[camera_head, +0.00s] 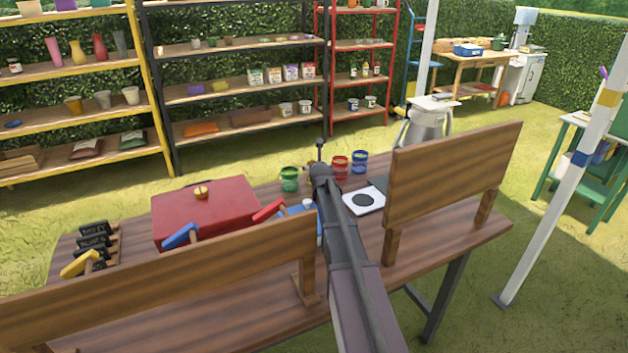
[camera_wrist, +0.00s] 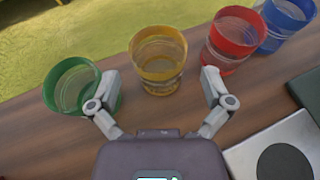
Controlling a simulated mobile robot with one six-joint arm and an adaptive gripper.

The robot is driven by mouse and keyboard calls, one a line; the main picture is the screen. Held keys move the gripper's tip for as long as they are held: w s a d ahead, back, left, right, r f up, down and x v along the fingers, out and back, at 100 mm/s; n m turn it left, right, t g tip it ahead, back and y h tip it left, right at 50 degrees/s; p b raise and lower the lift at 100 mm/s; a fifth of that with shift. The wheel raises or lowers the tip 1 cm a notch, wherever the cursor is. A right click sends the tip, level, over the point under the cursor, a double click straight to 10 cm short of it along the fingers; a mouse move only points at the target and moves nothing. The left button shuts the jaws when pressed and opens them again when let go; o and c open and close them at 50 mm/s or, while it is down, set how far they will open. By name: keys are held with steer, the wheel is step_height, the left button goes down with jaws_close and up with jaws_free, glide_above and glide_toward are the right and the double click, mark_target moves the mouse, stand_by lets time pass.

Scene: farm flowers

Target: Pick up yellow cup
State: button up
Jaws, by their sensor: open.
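The yellow cup (camera_wrist: 158,62) stands upright on the wooden table in the wrist view, just ahead of my gripper and between the lines of its two fingers. My gripper (camera_wrist: 157,92) is open and empty, with the left finger beside the green cup (camera_wrist: 78,88) and the right finger near the red cup (camera_wrist: 232,42). In the head view my arm's end hides most of the yellow cup. The green cup (camera_head: 289,179) is left of my arm there, and the red cup (camera_head: 340,165) is right of it.
A blue cup (camera_wrist: 284,24) stands beyond the red one. A white plate with a dark disc (camera_head: 363,201) lies right of my arm. A red box (camera_head: 205,213) is at left on the table (camera_head: 450,240). Wooden backboards (camera_head: 455,178) rise along the near side.

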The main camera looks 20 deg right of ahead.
steer(key=shift+x, duration=0.95)
steer(key=shift+b+x, duration=1.35)
steer(key=shift+x, duration=1.25)
steer(key=shift+a+f, duration=0.1)
steer(key=shift+a, duration=0.05)
steer(key=c, duration=0.9)
